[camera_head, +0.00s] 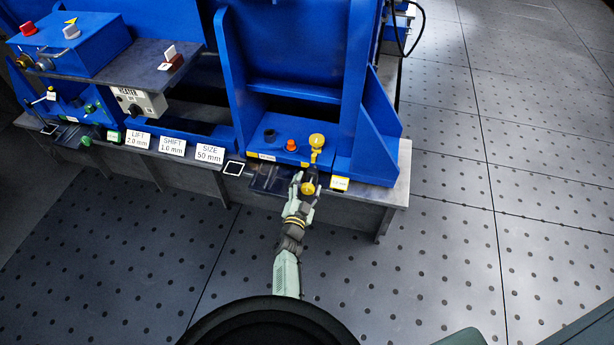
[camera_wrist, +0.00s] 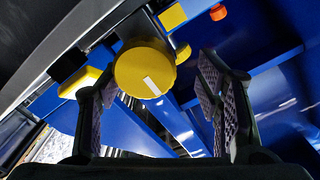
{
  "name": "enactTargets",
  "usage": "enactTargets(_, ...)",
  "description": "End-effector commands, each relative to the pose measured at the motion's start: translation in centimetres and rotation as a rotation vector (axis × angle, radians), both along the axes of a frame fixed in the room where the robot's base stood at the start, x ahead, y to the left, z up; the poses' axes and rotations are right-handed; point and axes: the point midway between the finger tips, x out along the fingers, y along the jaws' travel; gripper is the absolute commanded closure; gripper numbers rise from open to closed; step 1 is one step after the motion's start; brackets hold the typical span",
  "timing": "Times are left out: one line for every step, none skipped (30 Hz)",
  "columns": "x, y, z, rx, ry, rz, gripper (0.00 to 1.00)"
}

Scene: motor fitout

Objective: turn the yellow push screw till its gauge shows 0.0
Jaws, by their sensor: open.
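The yellow push screw's round knob (camera_wrist: 145,68) has a short white mark on its face and shows between my fingers in the wrist view. In the head view the yellow knob (camera_head: 308,188) is at the front edge of the blue machine, partly covered by my gripper (camera_head: 304,180). My gripper is open, with one finger on each side of the knob; the right finger stands clear of it, and I cannot tell whether the left one touches.
Another yellow knob (camera_head: 317,140), an orange button (camera_head: 291,145) and a black knob (camera_head: 269,134) stand on the blue block behind. A blue upright (camera_head: 376,130) rises at the right. White signs, including SIZE 50 mm (camera_head: 209,153), line the left edge. The floor at right is clear.

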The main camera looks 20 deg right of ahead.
Motion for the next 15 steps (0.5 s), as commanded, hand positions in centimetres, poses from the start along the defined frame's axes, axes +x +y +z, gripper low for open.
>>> enactTargets(0.0, 0.1, 1.0, 0.000, -0.004, 0.003, 0.41)
enactTargets(0.0, 0.1, 1.6, 0.000, -0.004, 0.001, 0.41)
enactTargets(0.0, 0.1, 2.3, 0.000, -0.003, 0.002, 0.41)
enactTargets(0.0, 0.1, 3.0, 0.000, -0.005, 0.002, 0.41)
enactTargets(0.0, 0.1, 3.6, 0.000, -0.005, 0.004, 0.41)
enactTargets(0.0, 0.0, 4.2, 0.001, -0.004, 0.001, 0.41)
enactTargets(0.0, 0.0, 4.7, 0.001, -0.004, 0.001, 0.41)
enactTargets(0.0, 0.1, 5.1, 0.000, -0.003, 0.002, 0.41)
enactTargets(0.0, 0.1, 5.8, 0.001, -0.004, 0.004, 0.41)
enactTargets(0.0, 0.1, 6.1, 0.002, -0.003, 0.002, 0.41)
enactTargets(0.0, 0.0, 6.4, 0.001, -0.003, 0.001, 0.41)
enactTargets(0.0, 0.0, 6.8, 0.001, -0.002, 0.000, 0.41)
enactTargets(0.0, 0.0, 7.1, 0.000, -0.002, 0.000, 0.41)
enactTargets(0.0, 0.0, 7.2, 0.001, -0.002, 0.001, 0.41)
enactTargets(0.0, 0.0, 7.5, 0.000, 0.000, 0.001, 0.41)
